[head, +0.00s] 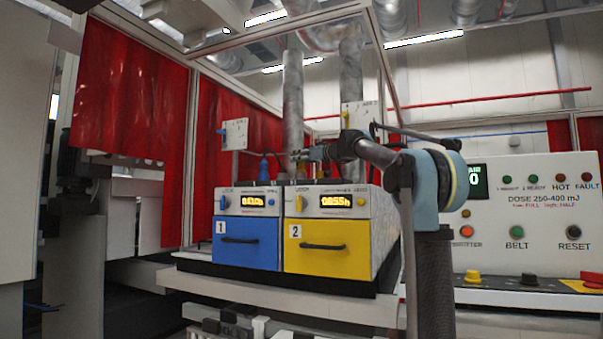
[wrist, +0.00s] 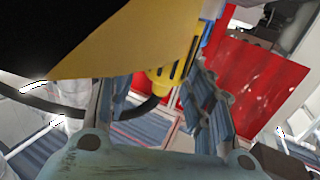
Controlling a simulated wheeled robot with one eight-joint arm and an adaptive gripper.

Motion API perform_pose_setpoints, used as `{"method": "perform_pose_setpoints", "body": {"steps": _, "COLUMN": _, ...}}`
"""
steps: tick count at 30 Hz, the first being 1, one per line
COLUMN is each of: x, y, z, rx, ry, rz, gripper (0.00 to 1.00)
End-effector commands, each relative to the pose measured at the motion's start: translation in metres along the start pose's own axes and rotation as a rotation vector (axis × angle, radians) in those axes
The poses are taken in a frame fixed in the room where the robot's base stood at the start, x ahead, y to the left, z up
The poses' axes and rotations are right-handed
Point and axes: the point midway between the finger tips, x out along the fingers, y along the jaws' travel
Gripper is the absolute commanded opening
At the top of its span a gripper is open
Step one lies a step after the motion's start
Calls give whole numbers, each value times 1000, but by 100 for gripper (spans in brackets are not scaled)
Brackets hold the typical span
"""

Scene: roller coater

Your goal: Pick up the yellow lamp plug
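The yellow lamp plug (wrist: 162,78) shows in the wrist view as a ribbed yellow body with a black cable curving away from it. It lies between the two spread fingers of my gripper (wrist: 158,100), with gaps visible beside it. In the head view my gripper (head: 308,154) is just above the top of the yellow lamp unit (head: 327,247), near its back left part. I cannot make out the yellow plug clearly there. The unit carries the number 2 and a lit display.
The blue lamp unit (head: 248,243), numbered 1, stands directly left of the yellow one, with a blue plug (head: 264,166) upright on top. A control panel (head: 530,225) is at the right. Red curtains (head: 130,95) and a frame post surround the units.

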Motion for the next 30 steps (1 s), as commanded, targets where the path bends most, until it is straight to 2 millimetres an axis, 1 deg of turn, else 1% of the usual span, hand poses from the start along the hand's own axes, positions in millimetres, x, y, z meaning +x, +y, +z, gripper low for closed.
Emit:
{"method": "perform_pose_setpoints", "body": {"steps": 1, "x": 0, "y": 0, "z": 0, "rx": 0, "ry": 0, "rz": 0, "gripper": 29}}
{"method": "perform_pose_setpoints", "body": {"steps": 4, "x": 0, "y": 0, "z": 0, "rx": 0, "ry": 0, "rz": 0, "gripper": 6}}
{"method": "perform_pose_setpoints", "body": {"steps": 13, "x": 0, "y": 0, "z": 0, "rx": 0, "ry": 0, "rz": 0, "gripper": 5}}
{"method": "perform_pose_setpoints", "body": {"steps": 17, "x": 0, "y": 0, "z": -4, "rx": 0, "ry": 0, "rz": 0, "gripper": 5}}
{"method": "perform_pose_setpoints", "body": {"steps": 20, "x": 0, "y": 0, "z": -12, "rx": 0, "ry": 0, "rz": 0, "gripper": 5}}
{"method": "perform_pose_setpoints", "body": {"steps": 26, "x": 0, "y": 0, "z": -33, "rx": 0, "ry": 0, "rz": 0, "gripper": 5}}
{"method": "perform_pose_setpoints", "body": {"steps": 27, "x": -2, "y": 0, "z": -37, "rx": 0, "ry": 0, "rz": 0, "gripper": 5}}
{"method": "perform_pose_setpoints", "body": {"steps": 30, "x": -18, "y": 0, "z": -36, "rx": 0, "ry": 0, "rz": 1, "gripper": 5}}
